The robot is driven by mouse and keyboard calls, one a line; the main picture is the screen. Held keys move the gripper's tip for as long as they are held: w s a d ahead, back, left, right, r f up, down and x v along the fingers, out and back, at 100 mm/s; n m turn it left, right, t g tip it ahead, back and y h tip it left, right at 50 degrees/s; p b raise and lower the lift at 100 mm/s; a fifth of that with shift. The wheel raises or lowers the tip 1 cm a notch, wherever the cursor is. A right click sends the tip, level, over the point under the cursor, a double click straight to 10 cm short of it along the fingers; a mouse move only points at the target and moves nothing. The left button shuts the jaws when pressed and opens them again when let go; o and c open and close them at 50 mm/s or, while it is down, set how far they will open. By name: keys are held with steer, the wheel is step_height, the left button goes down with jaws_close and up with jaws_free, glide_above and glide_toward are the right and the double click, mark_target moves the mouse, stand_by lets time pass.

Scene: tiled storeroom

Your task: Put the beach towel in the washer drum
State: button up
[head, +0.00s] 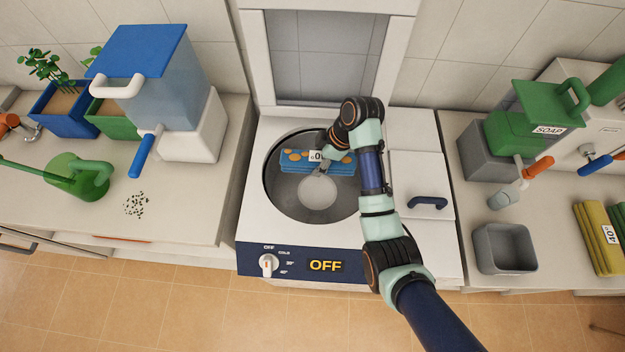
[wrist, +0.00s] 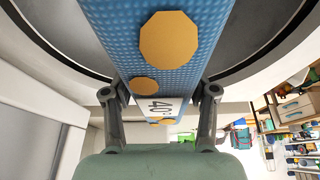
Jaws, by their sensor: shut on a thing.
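A folded blue beach towel (head: 300,166) with orange dots and a white tag is inside the mouth of the round washer drum (head: 283,205), near its back. The towel fills the middle of the wrist view (wrist: 155,70), with its tag reading 40. My gripper (head: 323,170) is shut on the towel, one finger on each side; the fingers also show in the wrist view (wrist: 160,110). The washer (head: 250,228) has its lid (head: 328,60) raised behind the drum. Whether the towel touches the drum wall or floor is unclear.
The washer's dial (head: 268,263) points to OFF. A blue-lidded dispenser (head: 160,90) and green watering can (head: 80,178) stand on the left counter. On the right are a green soap dispenser (head: 525,130), a grey bin (head: 503,250) and folded yellow towels (head: 592,240).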

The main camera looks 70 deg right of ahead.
mark_target(314, 191)
step_height(314, 191, down, 17)
steer(key=b, duration=0.5)
steer(key=shift+f, duration=0.2)
steer(key=shift+f, duration=0.2)
steer(key=o, duration=1.3)
steer(key=p+v, duration=0.4)
steer(key=v, duration=0.8)
steer(key=shift+r, duration=0.2)
steer(key=shift+w, duration=0.1)
